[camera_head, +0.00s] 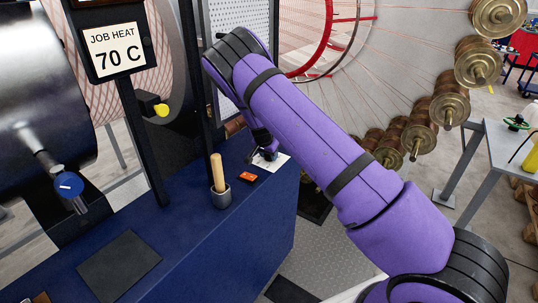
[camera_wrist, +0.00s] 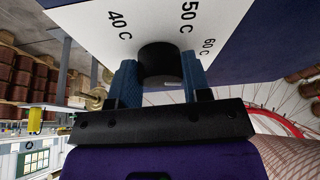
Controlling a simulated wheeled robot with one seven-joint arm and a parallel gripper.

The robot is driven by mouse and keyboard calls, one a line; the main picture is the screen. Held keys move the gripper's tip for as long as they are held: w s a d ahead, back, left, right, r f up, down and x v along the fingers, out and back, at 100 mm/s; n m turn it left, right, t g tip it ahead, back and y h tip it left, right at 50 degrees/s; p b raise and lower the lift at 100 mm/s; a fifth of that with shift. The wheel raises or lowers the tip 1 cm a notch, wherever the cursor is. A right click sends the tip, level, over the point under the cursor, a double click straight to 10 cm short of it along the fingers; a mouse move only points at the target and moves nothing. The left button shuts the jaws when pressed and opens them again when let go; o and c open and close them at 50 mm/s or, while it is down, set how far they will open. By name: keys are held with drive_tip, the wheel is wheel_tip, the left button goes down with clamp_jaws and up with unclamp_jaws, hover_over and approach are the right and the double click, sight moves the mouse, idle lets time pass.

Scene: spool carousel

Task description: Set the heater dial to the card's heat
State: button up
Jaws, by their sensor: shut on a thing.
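The job card (camera_head: 118,49) reads "JOB HEAT 70 C" at the upper left in the head view. The heater dial (camera_wrist: 160,58) is a dark round knob on a white scale plate (camera_wrist: 92,28) in the wrist view. The marks 40 C, 50 C and 60 C show around it; no 70 C mark shows. My gripper (camera_wrist: 159,74) has its blue fingers on either side of the dial, shut on it. No pointer on the dial can be made out. In the head view my purple arm hides most of the dial; part of the white plate (camera_head: 279,160) shows beside my gripper.
On the blue bench (camera_head: 190,240) stand a grey cup (camera_head: 220,196) with a wooden handle (camera_head: 217,172) and a small orange item (camera_head: 248,176). A dark mat (camera_head: 118,265) lies nearer. A blue knob (camera_head: 69,185) is at left. A spool wheel (camera_head: 380,70) stands behind my arm.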

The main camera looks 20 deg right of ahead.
idle(0.3)
drive_tip(key=o, duration=0.9)
drive_tip(key=v, duration=0.3)
drive_tip(key=shift+a, duration=0.1)
drive_tip(key=s+a, duration=0.2)
drive_tip(key=a, duration=0.1)
drive_tip(key=s+a, duration=0.5)
drive_tip(key=a, duration=0.1)
drive_tip(key=shift+s, duration=0.35)
drive_tip(key=shift+a, duration=0.1)
